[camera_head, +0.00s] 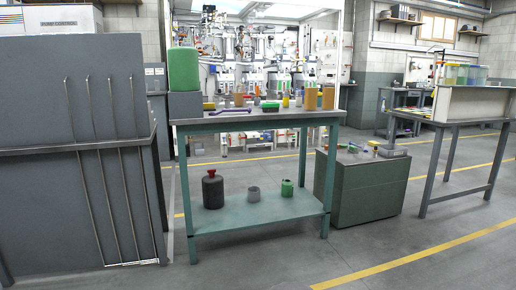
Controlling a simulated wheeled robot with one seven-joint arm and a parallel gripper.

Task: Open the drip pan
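I cannot make out for sure which thing is the drip pan. A large grey cabinet (70,160) fills the left side, with several thin vertical bars on its face. A box (50,18) lettered "PUMP CONTROL" stands on top of it. A teal workbench (258,217) with a lower shelf stands in the middle. A low green-grey cabinet (362,190) stands to its right, with small items on top. My gripper is not in view.
The bench top carries a green cylinder (183,69), brushes and bottles. A dark red-capped bottle (213,190) and two small containers stand on its shelf. A grey table (465,122) stands at the right. Grey floor (290,262) in front is clear, with yellow lines.

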